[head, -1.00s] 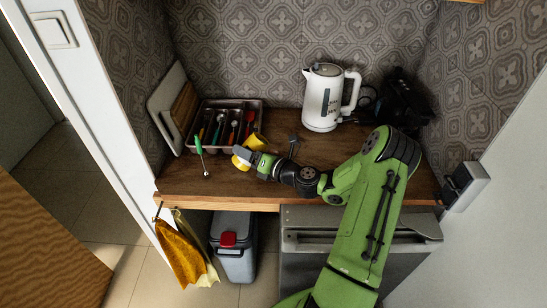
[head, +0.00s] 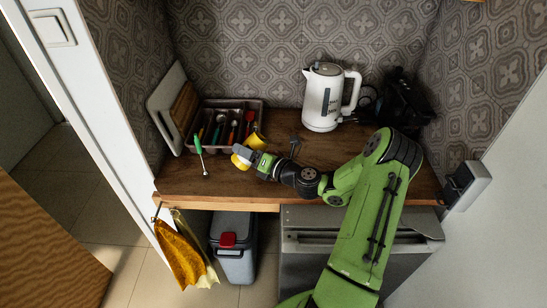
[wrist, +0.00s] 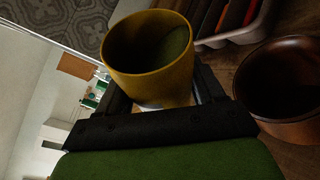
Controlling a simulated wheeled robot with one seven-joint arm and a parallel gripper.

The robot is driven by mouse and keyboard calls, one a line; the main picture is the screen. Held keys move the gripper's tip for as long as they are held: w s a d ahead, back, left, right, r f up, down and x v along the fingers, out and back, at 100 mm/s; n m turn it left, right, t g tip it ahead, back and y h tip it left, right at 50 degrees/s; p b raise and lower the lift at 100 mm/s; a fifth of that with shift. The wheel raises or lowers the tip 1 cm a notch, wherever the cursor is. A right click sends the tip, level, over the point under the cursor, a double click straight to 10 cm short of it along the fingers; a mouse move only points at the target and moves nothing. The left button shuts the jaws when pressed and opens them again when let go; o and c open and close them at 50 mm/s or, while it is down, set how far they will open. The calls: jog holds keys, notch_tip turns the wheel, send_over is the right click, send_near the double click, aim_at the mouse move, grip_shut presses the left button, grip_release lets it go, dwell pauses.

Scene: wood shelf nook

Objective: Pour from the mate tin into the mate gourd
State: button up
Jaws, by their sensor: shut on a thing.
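The mate tin (wrist: 152,72) is a yellow round tin with an open top and green stuff inside. My gripper (head: 245,151) is shut on it, and yellow parts of the tin (head: 240,162) show beside the fingers in the head view. It is held over the left part of the wooden counter and looks tilted there; the exact lean is unclear. The mate gourd (wrist: 287,95) is a dark brown round bowl, open at the top, to the right of the tin and apart from it in the wrist view. I cannot make it out in the head view.
A cutlery tray (head: 224,117) with coloured utensils stands behind the tin. A green-handled utensil (head: 199,150) is to its left. A white kettle (head: 323,97) and a dark appliance (head: 402,100) stand at the back right. Boards (head: 173,105) lean at the left wall.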

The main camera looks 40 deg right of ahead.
jog(key=shift+a+f+m+t+b, duration=0.1)
jog(key=shift+f+m+t+b, duration=0.3)
jog(key=shift+b, duration=0.7)
dwell(0.8)
jog(key=shift+r+m+t+y+b, duration=0.3)
jog(key=shift+r+m+t+b, duration=0.3)
jog(key=shift+r+m+b, duration=0.9)
dwell(2.9)
jog(key=shift+d+r+m+t+p, duration=0.1)
jog(key=shift+d+m+t+p, duration=0.3)
jog(key=shift+m+p, duration=0.4)
dwell(1.0)
